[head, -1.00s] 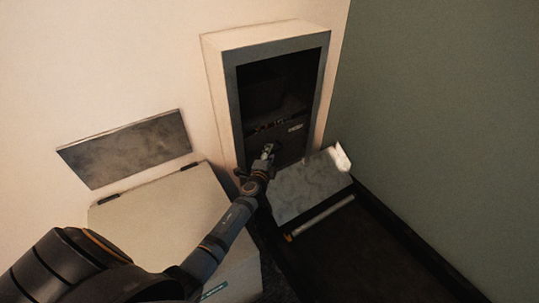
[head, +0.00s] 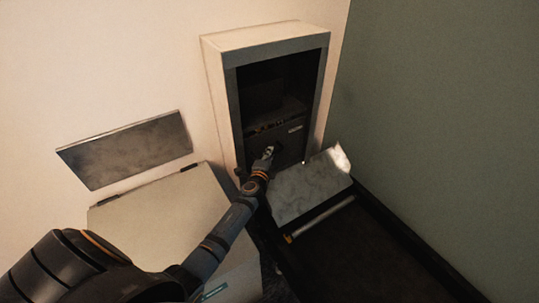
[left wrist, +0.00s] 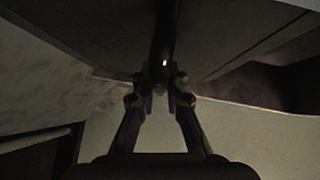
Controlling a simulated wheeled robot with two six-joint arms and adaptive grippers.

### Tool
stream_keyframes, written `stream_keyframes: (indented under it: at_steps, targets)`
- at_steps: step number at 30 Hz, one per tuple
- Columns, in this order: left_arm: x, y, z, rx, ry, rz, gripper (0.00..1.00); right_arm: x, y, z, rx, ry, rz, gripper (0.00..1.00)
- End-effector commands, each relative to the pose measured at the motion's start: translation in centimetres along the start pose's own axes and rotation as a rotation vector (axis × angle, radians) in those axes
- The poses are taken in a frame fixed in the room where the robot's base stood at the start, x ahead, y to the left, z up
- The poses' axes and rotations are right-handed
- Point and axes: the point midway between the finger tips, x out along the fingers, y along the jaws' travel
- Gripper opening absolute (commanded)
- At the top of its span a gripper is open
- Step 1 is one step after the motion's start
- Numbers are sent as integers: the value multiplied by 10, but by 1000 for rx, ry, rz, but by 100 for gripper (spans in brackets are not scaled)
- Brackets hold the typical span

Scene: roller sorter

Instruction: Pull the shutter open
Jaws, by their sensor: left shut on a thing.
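The shutter (head: 291,143) is a dark panel filling the lower part of a tall grey-framed opening in a pale wall box (head: 231,95). The opening above it is dark and uncovered. My left gripper (head: 266,154) reaches into the opening at the front of the shutter. In the left wrist view, its fingers (left wrist: 164,78) are shut on a dark bar-like handle (left wrist: 165,40) below a dark panel surface. The finger contact is dim and partly hidden. My right gripper is not in view.
A pale lidded box (head: 160,215) stands left of the opening, below a grey wall plate (head: 125,150). A grey sloped panel (head: 305,190) with a roller (head: 320,218) lies below right. A green wall (head: 440,130) bounds the right side.

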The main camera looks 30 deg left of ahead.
Motion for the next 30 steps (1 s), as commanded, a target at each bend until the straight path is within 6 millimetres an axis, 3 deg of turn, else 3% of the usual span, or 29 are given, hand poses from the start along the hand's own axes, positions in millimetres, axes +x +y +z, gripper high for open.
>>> stream_keyframes:
  at_steps: [4,7,21,30]
  targets:
    - [-2,-12,-2,1,0,0,0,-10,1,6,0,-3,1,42]
    - [-4,-32,-5,-1,0,-2,0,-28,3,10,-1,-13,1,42]
    - [-23,-159,-24,1,2,-5,0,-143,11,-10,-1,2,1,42]
    - [-28,-198,-30,0,1,-4,0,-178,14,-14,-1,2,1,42]
